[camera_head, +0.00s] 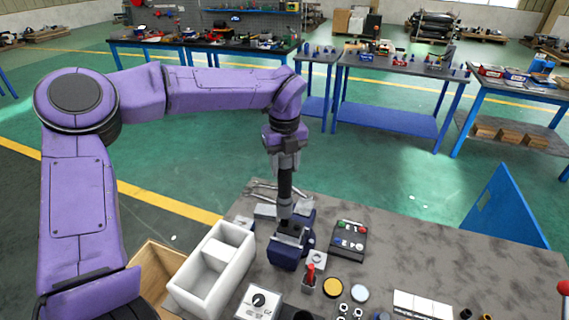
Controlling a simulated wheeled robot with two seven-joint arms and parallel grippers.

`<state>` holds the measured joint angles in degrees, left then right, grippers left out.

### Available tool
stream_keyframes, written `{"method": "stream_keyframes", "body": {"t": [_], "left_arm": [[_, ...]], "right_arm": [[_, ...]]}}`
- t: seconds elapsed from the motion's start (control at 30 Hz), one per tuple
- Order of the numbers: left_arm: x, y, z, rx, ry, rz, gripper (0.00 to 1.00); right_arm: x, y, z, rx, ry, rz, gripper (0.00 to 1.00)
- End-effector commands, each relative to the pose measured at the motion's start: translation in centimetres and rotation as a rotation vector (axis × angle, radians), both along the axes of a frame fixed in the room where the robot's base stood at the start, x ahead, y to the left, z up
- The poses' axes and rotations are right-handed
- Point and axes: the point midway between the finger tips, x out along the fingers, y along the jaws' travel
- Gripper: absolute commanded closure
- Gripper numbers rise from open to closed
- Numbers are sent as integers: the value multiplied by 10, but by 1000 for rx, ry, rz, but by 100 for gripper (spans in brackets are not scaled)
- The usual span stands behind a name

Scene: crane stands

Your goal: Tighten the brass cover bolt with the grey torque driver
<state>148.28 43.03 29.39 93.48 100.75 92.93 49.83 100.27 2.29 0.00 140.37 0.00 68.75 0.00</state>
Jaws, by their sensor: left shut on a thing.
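My left gripper (285,163) is at the end of the purple arm, above the back left part of the workbench (430,265). It is shut on a dark upright tool (285,187), which looks like the torque driver. The tool points down, with its lower end at a dark blue block (283,252) with a black top. I cannot tell whether it touches the block. The brass cover bolt cannot be made out; it may be hidden at the tool's lower end. My right gripper is not in view.
A white divided bin (190,285) stands left of the block. A black panel with coloured buttons (349,240) is on its right. A red-topped lever (309,278), a yellow disc (333,287) and a white dial box (258,301) are in front. The bench's right middle is clear.

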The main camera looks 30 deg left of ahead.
Motion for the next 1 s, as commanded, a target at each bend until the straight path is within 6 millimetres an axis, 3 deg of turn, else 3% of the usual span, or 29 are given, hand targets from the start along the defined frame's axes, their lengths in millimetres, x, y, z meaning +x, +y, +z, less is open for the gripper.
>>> {"method": "stream_keyframes", "body": {"t": [0.37, 1.0], "left_arm": [[0, 0, 4, 0, -2, 0, 100], [1, 0, 51, -1, -3, 0, 100]], "right_arm": [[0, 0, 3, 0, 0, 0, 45], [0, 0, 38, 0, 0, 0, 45]]}}
